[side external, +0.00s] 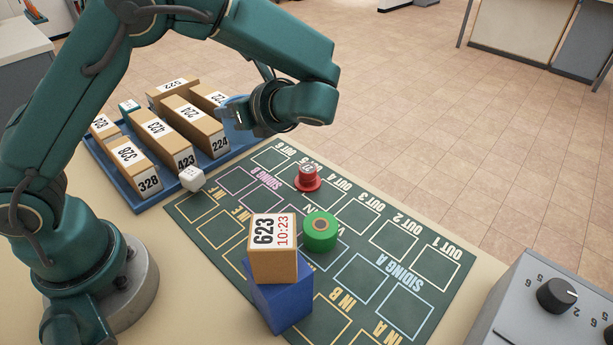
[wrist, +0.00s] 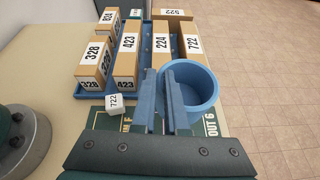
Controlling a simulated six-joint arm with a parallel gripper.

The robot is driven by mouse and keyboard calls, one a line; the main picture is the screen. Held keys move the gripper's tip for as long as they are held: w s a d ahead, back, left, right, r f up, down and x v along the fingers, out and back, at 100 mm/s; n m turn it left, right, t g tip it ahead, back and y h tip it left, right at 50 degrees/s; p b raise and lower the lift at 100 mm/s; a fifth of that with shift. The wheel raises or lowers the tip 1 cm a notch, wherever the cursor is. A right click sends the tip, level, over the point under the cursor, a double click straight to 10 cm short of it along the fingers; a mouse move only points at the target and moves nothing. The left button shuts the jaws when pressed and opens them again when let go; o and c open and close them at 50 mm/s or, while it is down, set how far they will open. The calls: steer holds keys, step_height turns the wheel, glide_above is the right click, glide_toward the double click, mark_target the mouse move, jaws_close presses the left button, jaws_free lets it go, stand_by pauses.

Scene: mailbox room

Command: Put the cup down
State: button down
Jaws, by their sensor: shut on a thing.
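A blue cup (wrist: 203,82) shows with its round opening up in the wrist view. My gripper (wrist: 170,88) is shut on the cup's left side. In the side view the cup (side external: 232,117) is partly hidden by my gripper (side external: 246,113). It appears beside the 224 box, near the end of the blue tray and the OUT 6 end of the green mat. I cannot tell whether the cup's base touches anything.
The blue tray (side external: 143,203) holds several numbered boxes, including 224 (side external: 195,123). A white 722 cube (side external: 192,179) sits beside it. On the green mat (side external: 375,215) are a red piece (side external: 308,180), a green roll (side external: 320,232) and the 623 box (side external: 273,262) on a blue block (side external: 281,304).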

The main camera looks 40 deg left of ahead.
step_height(320, 180, down, 8)
steer(key=shift+f, duration=0.1)
steer(key=c, duration=0.9)
jaws_free()
steer(key=v, duration=1.2)
steer(key=s+r+n+t+h, duration=0.1)
steer(key=s+r+n+h, duration=0.1)
steer(key=s+n+h, duration=0.2)
steer(key=s+a+r+n+t+h, duration=0.1)
steer(key=s+n+h, duration=0.3)
steer(key=n, duration=0.4)
steer(key=s+a+r+n+t+h, duration=0.1)
steer(key=s+r+n+t+h, duration=0.2)
steer(key=s+n+h, duration=0.2)
steer(key=shift+r+n, duration=0.2)
steer(key=shift+n, duration=0.8)
